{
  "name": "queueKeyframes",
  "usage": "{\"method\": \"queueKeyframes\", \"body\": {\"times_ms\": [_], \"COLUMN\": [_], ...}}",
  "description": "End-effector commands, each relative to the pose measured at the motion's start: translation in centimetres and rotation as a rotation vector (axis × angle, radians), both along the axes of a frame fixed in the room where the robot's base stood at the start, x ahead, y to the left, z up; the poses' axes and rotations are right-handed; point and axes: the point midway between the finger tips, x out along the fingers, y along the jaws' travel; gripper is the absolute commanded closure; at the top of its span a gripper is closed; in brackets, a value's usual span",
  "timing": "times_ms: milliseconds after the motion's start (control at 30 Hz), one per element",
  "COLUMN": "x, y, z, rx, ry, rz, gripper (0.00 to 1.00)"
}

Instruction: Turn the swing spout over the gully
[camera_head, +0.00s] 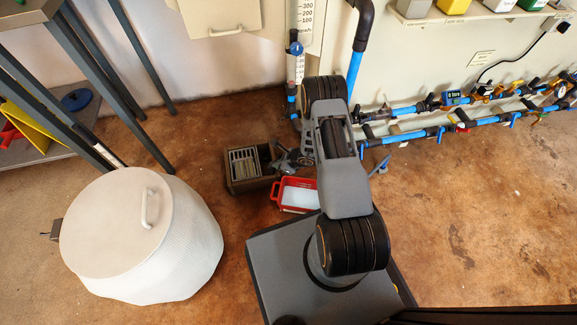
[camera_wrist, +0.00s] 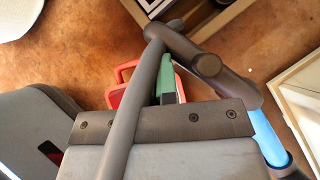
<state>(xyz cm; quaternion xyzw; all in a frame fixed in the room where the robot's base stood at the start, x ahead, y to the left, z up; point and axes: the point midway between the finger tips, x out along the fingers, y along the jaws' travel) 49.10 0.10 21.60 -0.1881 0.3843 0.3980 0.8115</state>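The gully (camera_head: 233,187) is a brown box on the floor with a pale grate on its left part and a dark opening at its right. The swing spout is a grey tube (camera_wrist: 146,88) in the wrist view, joined to a thick dark elbow (camera_wrist: 208,66) above a blue pipe (camera_wrist: 268,136). The tube crosses in front of my gripper's grey body. My gripper (camera_head: 288,157) is low beside the gully's right edge in the head view, partly hidden by my arm.
A red tray (camera_head: 281,189) with pale contents sits just right of the gully; its red rim also shows in the wrist view (camera_wrist: 124,72). A large white lidded bin (camera_head: 140,235) stands at left. Blue pipes (camera_head: 405,110) line the wall at right. The floor at right is clear.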

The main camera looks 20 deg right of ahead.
Motion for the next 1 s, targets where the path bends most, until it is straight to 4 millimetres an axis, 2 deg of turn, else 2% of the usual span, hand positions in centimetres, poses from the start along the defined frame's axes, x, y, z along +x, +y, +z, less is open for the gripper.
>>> {"method": "queueKeyframes", "body": {"times_ms": [500, 1000], "x": [1.9, 2.3], "y": [0.4, 0.6], "z": [-0.1, 0.0], "rx": [0.000, -0.001], "ry": [-0.002, -0.001], "rz": [-0.012, -0.011], "gripper": [1.00, 1.00]}}
